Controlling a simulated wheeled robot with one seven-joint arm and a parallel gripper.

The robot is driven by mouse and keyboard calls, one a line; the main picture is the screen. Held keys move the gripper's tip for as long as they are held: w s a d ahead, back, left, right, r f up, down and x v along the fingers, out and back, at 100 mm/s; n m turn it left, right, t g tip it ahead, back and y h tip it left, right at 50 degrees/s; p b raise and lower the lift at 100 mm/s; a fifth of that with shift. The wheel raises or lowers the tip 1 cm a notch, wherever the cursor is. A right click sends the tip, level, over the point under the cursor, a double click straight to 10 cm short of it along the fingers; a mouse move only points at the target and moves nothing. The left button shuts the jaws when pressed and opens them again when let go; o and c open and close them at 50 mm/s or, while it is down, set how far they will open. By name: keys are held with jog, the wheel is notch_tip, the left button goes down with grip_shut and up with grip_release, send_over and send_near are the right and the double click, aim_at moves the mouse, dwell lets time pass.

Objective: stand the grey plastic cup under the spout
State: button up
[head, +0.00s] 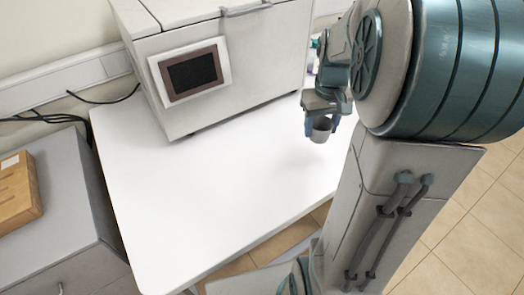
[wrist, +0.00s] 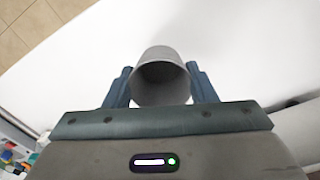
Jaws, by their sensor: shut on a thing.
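The grey plastic cup (wrist: 160,88) is between the two blue fingers of my gripper (wrist: 161,86) in the wrist view, its open mouth facing the camera. In the head view the cup (head: 321,130) hangs from my gripper (head: 321,122) near the right edge of the white table. My gripper is shut on the cup. The cup appears to be above the table top, but the exact height is hard to tell. No spout can be made out in either view.
A large white machine with a dark screen (head: 193,73) stands on the back left of the white table (head: 200,200). The table's middle and front are clear. Small coloured items (wrist: 14,155) show in the wrist view's lower left.

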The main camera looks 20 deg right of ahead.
jog(key=w+a+f, duration=0.1)
jog(key=a+f, duration=0.1)
jog(key=a, duration=0.1)
jog(key=w+a+f+p, duration=0.1)
jog(key=w+a+f, duration=0.1)
jog(key=a, duration=0.1)
jog(key=w+a+f+p, duration=0.1)
jog(key=a+f, duration=0.1)
jog(key=a, duration=0.2)
jog(key=shift+w+a+f, duration=0.1)
jog(key=shift+w+f, duration=0.3)
jog(key=shift+a+f, duration=0.15)
jog(key=shift+f, duration=0.15)
jog(key=shift+f+p, duration=0.3)
jog(key=shift+f, duration=1.45)
jog(key=shift+f, duration=0.25)
jog(key=o, duration=1)
jog(key=shift+r, duration=0.1)
jog(key=shift+c, duration=0.2)
